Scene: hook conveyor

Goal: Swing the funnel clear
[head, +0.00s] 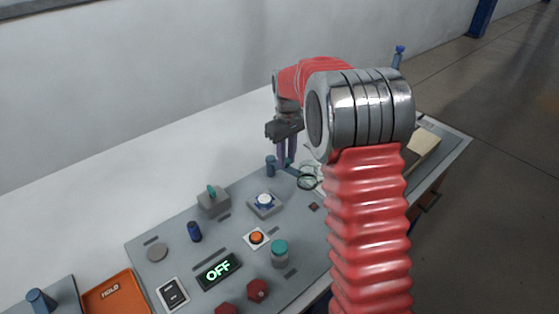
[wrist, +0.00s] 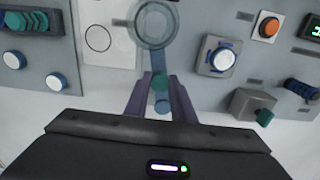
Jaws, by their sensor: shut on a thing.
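The funnel is a clear, dark-rimmed ring (wrist: 157,24) on a flat blue swing arm (wrist: 159,58) in the wrist view. In the head view the funnel (head: 307,182) sits just right of my gripper (head: 286,163), partly behind my arm. A teal knob (wrist: 160,81) on the swing arm lies between the purple fingers of my gripper (wrist: 160,78), which is shut on it. A blue post (wrist: 162,104) shows behind the knob, between the fingers. A white plate with a drawn circle (wrist: 98,38) lies beside the funnel. Exact finger contact is hard to see.
An orange button (head: 257,237), a lit OFF display (head: 218,271) and an orange HOLD tray (head: 115,295) lie nearer. The white surface behind is clear.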

